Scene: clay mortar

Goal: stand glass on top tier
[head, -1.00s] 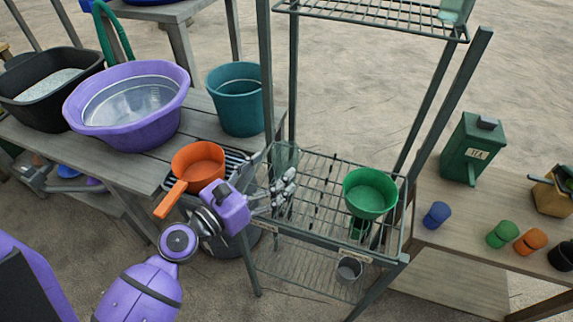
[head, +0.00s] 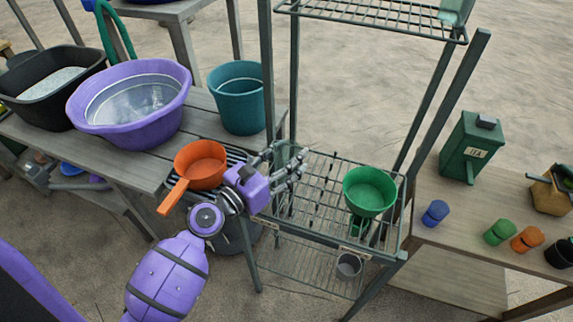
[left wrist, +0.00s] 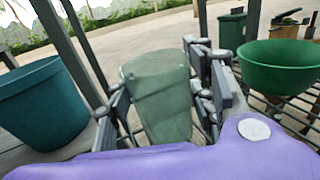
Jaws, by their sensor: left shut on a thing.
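A translucent grey-green glass (left wrist: 158,98) stands between the fingers of my left gripper (left wrist: 160,90) in the left wrist view, its wide rim up and tilted a little. In the head view my left gripper (head: 290,162) is shut on it at the left side of the middle wire tier, and the fingers partly hide the glass (head: 282,153). I cannot tell whether its base touches the tier. The top tier (head: 370,18) is an open wire shelf above. A pale green vessel (head: 455,12) stands at its right end, cut by the picture edge. My right gripper is not in view.
A green bowl (head: 370,190) sits at the right of the middle tier (head: 318,190). The rack's posts (head: 268,70) rise close by the gripper. An orange pan (head: 200,165), a teal bucket (head: 238,97) and a purple basin (head: 130,95) are left. The top tier's left part is clear.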

